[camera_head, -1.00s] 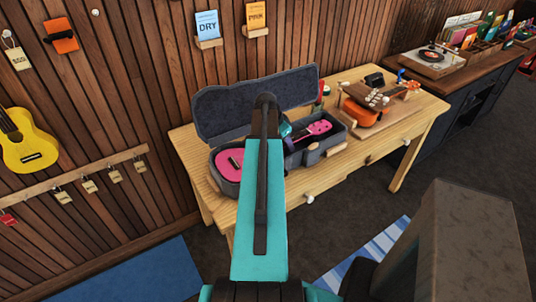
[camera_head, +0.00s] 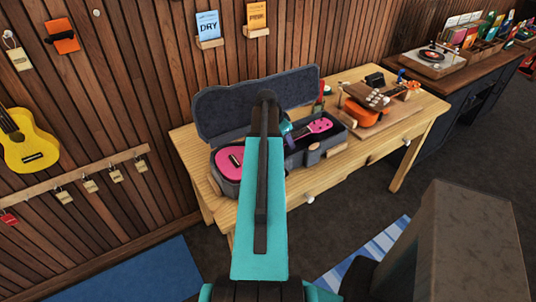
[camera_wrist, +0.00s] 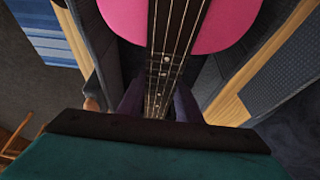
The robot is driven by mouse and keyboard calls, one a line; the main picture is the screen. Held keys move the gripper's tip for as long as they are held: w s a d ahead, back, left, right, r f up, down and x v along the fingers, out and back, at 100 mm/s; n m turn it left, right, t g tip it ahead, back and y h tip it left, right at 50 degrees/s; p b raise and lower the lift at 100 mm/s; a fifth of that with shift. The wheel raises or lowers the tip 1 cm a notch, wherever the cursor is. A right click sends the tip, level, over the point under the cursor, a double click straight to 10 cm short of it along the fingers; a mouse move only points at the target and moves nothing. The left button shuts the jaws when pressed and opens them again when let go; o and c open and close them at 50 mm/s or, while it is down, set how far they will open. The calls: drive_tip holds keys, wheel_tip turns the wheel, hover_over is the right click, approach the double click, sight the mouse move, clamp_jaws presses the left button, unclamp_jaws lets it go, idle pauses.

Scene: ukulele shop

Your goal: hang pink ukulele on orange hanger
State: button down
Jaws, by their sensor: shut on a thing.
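The pink ukulele (camera_head: 230,160) lies in the open grey case (camera_head: 227,187) on the wooden table. Its pink headstock (camera_head: 320,126) shows at the right end of the case; my teal arm hides the middle. In the wrist view its pink body (camera_wrist: 215,25) is at the top and its dark neck (camera_wrist: 165,60) runs down between my gripper's fingers (camera_wrist: 160,105). My gripper is shut on the neck. The orange hanger (camera_head: 62,36) is on the wood-slat wall at the upper left, with nothing hanging from it.
A yellow ukulele (camera_head: 28,145) hangs on the left wall above a rail (camera_head: 70,182) with several tags. An orange ukulele (camera_head: 366,113) lies on a board at the table's right. The case lid (camera_head: 215,112) stands open behind the case.

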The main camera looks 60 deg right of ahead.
drive_tip(key=shift+r, duration=0.95)
drive_tip(key=shift+r+p, duration=0.25)
drive_tip(key=shift+p, duration=0.15)
drive_tip(key=shift+r+p, duration=1)
drive_tip(key=shift+r, duration=1.4)
drive_tip(key=shift+r+p, duration=1.15)
drive_tip(key=shift+r, duration=1.2)
